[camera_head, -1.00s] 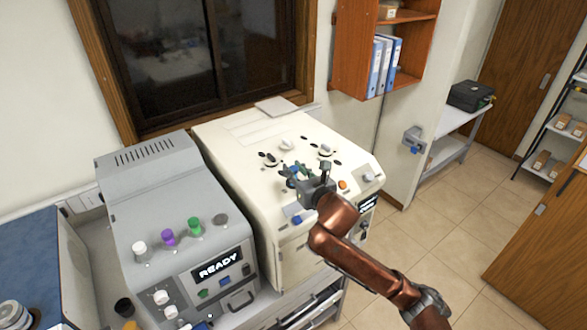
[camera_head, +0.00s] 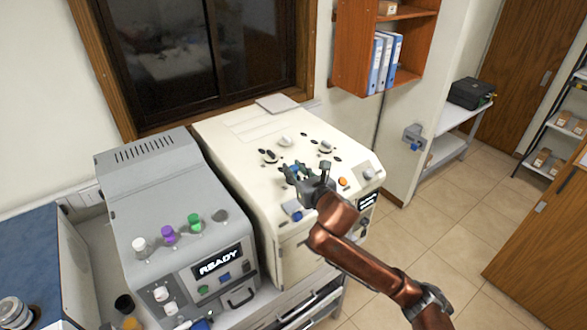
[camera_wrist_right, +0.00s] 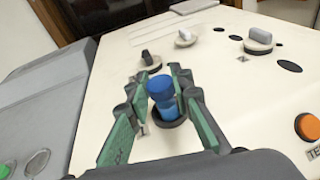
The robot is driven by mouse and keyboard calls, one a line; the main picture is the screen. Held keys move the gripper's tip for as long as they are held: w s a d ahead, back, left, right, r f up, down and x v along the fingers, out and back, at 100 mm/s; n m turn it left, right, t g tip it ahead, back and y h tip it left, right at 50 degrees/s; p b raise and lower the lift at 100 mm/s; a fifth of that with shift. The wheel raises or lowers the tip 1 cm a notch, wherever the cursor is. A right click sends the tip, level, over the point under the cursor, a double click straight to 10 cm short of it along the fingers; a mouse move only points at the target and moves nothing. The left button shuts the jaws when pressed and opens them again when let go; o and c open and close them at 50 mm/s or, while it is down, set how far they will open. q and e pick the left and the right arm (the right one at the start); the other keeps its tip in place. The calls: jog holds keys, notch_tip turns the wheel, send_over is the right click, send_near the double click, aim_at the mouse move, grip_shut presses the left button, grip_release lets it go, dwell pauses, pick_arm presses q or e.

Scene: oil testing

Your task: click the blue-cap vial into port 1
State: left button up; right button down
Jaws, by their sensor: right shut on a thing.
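The blue-cap vial (camera_wrist_right: 161,90) stands in a dark-rimmed port (camera_wrist_right: 172,120) on the sloped top of the cream machine, with its cap and part of its blue body above the rim. How deep it sits is hard to tell. My right gripper (camera_wrist_right: 159,84) has its green-padded fingers on both sides of the vial and is shut on it. In the head view my right gripper (camera_head: 306,176) is low over the front of the cream machine (camera_head: 232,145) and mostly hides the vial. No port number is readable. My left gripper is not in view.
White, purple (camera_head: 169,235) and green (camera_head: 194,222) caps stand on the grey machine (camera_head: 150,190), whose screen reads READY. Knobs (camera_head: 285,141) and dark holes lie behind my gripper. An orange button (camera_wrist_right: 308,127) is to its right.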

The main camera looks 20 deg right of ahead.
jog(key=shift+f, duration=0.4)
dwell(0.5)
jog(key=c, duration=1.6)
grip_release()
